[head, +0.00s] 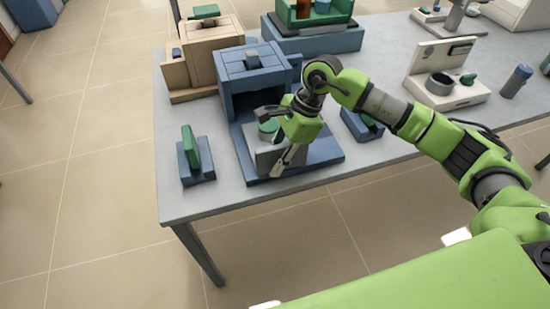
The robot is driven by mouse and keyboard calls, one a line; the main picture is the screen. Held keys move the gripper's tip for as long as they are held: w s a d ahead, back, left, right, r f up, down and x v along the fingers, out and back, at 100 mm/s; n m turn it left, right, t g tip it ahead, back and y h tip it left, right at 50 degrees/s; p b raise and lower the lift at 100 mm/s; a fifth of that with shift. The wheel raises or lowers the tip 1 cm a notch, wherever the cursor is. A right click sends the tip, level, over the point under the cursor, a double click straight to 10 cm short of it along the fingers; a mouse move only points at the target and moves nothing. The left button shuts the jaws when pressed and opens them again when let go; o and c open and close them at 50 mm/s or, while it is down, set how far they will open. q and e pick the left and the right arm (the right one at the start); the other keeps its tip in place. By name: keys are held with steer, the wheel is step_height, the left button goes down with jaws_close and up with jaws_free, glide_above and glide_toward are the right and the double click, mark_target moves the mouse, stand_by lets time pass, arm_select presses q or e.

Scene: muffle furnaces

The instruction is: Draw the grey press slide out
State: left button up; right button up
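The blue press (250,68) stands on the grey table, with a dark opening facing the front and a blue base plate (322,152) reaching forward. A grey block (262,158), which looks like the press slide, sits on this plate in front of the opening. A round green piece (268,127) is on top of it. My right gripper (276,136) is at the block's right side, pointing down and left. Its fingers partly overlap the block, so contact and grip are unclear. A pale narrow part (284,160) shows at the block's front right. My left gripper is not in view.
A green piece on a blue stand (195,155) is left of the press. A blue holder (361,124) is at its right. A beige furnace (208,48) stands behind left, a white device (441,72) far right. The table's front edge (230,208) is close.

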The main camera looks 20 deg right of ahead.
steer(key=shift+s+r, duration=0.1)
steer(key=v, duration=1.2)
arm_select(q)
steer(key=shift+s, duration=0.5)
